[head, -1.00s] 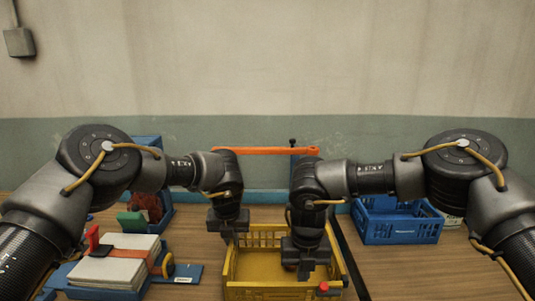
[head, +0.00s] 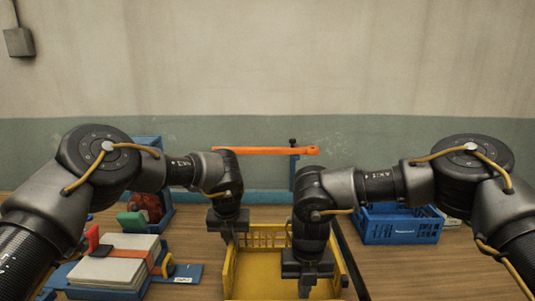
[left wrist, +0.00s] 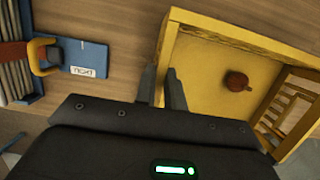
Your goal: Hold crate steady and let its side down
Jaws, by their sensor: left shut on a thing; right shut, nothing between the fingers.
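The yellow crate (head: 232,277) stands on the table at the front middle, with a slotted far wall (head: 265,237) that is upright. My left gripper (head: 228,237) is shut on the crate's left wall, near its far end. In the left wrist view, its fingers (left wrist: 163,92) sit on both sides of the yellow wall (left wrist: 167,58). My right gripper (head: 307,289) is shut and empty, pointing down over the right front part of the crate. It hides part of the near right corner; I cannot tell whether it touches the crate.
A small reddish-brown thing (left wrist: 237,81) shows in the crate in the left wrist view. A blue crate (head: 400,230) stands back right. An orange bar (head: 265,151) spans behind.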

